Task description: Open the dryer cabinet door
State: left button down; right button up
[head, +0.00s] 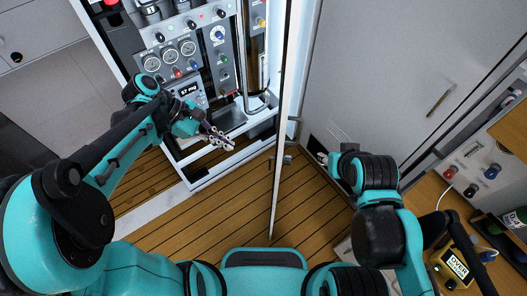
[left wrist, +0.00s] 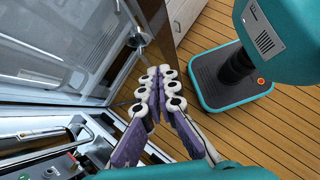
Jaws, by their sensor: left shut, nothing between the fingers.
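The dryer cabinet (head: 186,184) has a white frame and stands at the upper middle of the head view, its inside showing. Its door (head: 280,130) is seen almost edge-on, swung outward from the cabinet front over the wooden floor. A small metal handle or latch (head: 283,161) sits on the door. My left gripper (head: 228,142) is in front of the cabinet opening, left of the door and apart from it. Its fingers are shut and empty, also in the left wrist view (left wrist: 160,95). A grey panel, seemingly the door (left wrist: 55,50), is left of them there.
Gauges (head: 169,56) and knobs fill the cabinet. A grey wall panel with a handle (head: 440,102) stands right of the door. A wooden bench (head: 430,190) with a yellow meter (head: 456,263) is at the right. Wooden floor (head: 235,215) is clear below the cabinet.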

pick_arm(q)
jog(key=d+f+b, duration=0.1)
jog(key=d+f, duration=0.2)
jog(key=d, duration=0.2)
jog(key=s+d+f+b, duration=0.1)
jog(key=d+f, duration=0.2)
jog(key=d, duration=0.3)
jog(key=shift+s+f+n+h, duration=0.2)
jog(key=shift+f+n+h, duration=0.05)
jog(key=shift+n+h, duration=0.05)
jog(key=shift+b, duration=0.3)
